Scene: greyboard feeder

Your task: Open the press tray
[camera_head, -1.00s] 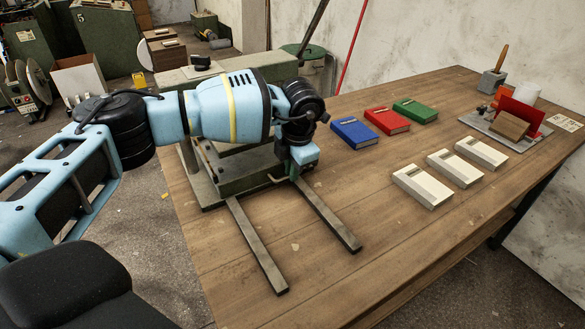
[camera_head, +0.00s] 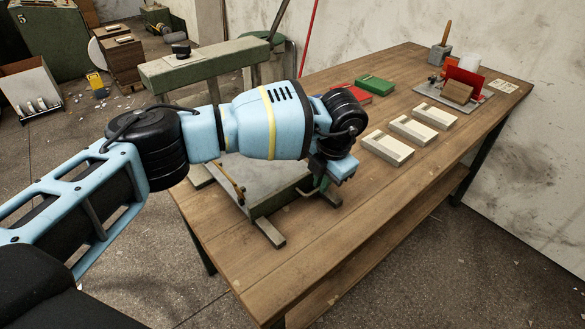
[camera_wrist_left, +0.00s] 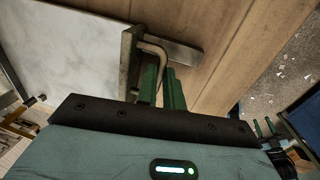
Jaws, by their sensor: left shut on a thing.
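The press tray (camera_head: 272,174) is a flat grey-white plate, pulled out from under the green-grey press (camera_head: 208,67) over its two rails. My arm hides part of it. In the left wrist view its pale surface (camera_wrist_left: 75,45) fills the upper left. A bent metal handle (camera_wrist_left: 153,50) stands at its front edge. My left gripper (camera_head: 316,183) is at this handle, its green fingers (camera_wrist_left: 163,88) shut on it. My right gripper (camera_wrist_left: 264,123) shows small at the right of the left wrist view, its fingers apart and empty.
Rail ends (camera_head: 270,234) protrude past the tray on the wooden table (camera_head: 370,205). Red (camera_head: 375,91) and green (camera_head: 376,83) books lie behind my wrist. Several cream boxes (camera_head: 411,129) lie to the right. The table's front area is clear.

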